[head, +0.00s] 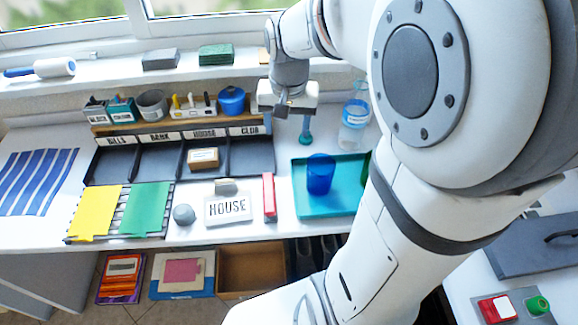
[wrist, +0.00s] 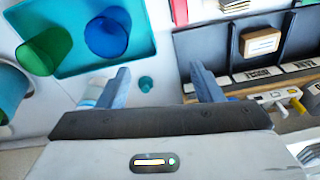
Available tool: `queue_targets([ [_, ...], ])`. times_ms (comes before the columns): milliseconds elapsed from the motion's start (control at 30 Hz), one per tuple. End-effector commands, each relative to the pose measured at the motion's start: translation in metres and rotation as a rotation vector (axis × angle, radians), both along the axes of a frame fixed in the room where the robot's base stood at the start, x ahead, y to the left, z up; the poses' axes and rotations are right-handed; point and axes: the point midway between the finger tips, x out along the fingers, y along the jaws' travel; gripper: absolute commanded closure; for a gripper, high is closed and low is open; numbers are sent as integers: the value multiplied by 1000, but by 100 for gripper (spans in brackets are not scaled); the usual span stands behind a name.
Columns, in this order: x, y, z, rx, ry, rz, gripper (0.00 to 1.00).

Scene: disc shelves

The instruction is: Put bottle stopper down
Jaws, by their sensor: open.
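The bottle stopper (head: 306,137) is a small teal piece on the white table, just below my gripper (head: 294,112) in the head view. In the wrist view the stopper (wrist: 146,84) shows between the two spread fingers of my gripper (wrist: 160,70), with space on both sides. My gripper is open and holds nothing. A clear bottle with a blue label (head: 354,122) stands to the right of the stopper in the head view. In the wrist view the bottle is partly hidden behind the left finger.
A teal tray (head: 338,205) with a blue cup (head: 320,176) and a green cup (wrist: 44,50) lies close by. Dark labelled compartments (head: 160,163) with a small box (head: 203,158) stand to the left. A red block (head: 269,195) and a HOUSE sign (head: 228,208) lie in front.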

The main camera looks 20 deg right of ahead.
Motion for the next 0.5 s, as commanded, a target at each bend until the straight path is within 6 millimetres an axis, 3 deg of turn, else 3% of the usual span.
queue_targets([
  [33,-20,10,3,-7,-15,65,40],
  [200,-72,32,1,-29,-48,263,40],
  [333,-98,41,-5,-42,-65,363,40],
  [500,-112,40,-8,-50,-72,418,40],
])
